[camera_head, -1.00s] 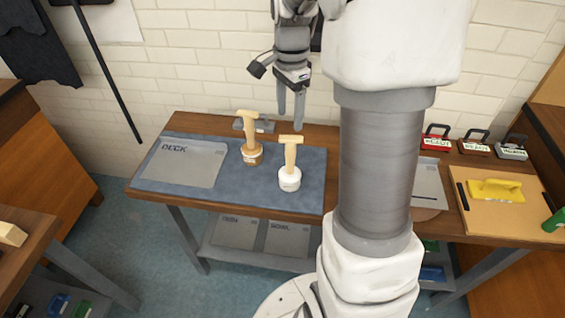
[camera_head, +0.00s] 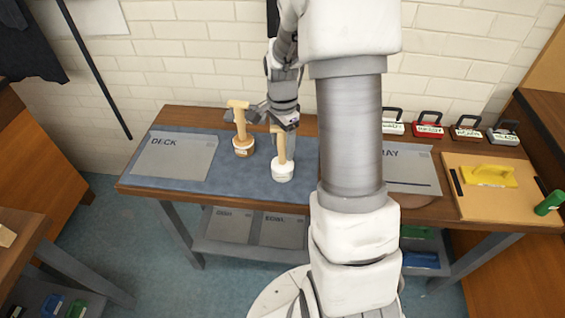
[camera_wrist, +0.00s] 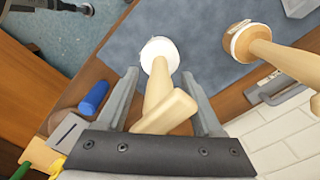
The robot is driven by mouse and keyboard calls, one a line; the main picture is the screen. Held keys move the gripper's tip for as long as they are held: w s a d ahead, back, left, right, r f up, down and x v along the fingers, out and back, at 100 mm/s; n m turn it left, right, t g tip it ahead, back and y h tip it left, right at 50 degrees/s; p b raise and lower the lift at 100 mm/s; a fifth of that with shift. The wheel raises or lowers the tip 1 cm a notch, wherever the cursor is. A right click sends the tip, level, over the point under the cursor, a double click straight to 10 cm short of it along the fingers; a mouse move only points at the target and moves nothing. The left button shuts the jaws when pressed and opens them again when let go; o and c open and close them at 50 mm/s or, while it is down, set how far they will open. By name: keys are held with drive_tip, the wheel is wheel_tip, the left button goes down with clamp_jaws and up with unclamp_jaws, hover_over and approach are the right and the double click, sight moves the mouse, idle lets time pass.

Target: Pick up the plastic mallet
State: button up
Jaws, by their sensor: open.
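The mallet with a white head, which looks like the plastic one (camera_head: 282,172), stands head down on the blue-grey mat, its pale wooden handle pointing up. In the wrist view, this mallet (camera_wrist: 158,52) lies between the two fingers of my gripper (camera_wrist: 159,76), with a finger on each side of its handle and gaps visible. My gripper (camera_head: 285,146) is open at the handle in the head view, its fingers partly hidden. A second mallet with a brown head (camera_head: 241,130) stands to the left; it also shows in the wrist view (camera_wrist: 262,48).
The mat (camera_head: 225,185) has a grey "DECK" panel (camera_head: 175,155) at left. At right are a yellow-handled tool (camera_head: 492,176) on a board, a green object (camera_head: 548,203) and several handled blocks (camera_head: 430,130). A brick wall (camera_head: 180,60) stands behind the bench.

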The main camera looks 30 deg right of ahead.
clamp_jaws()
idle(0.3)
idle(0.3)
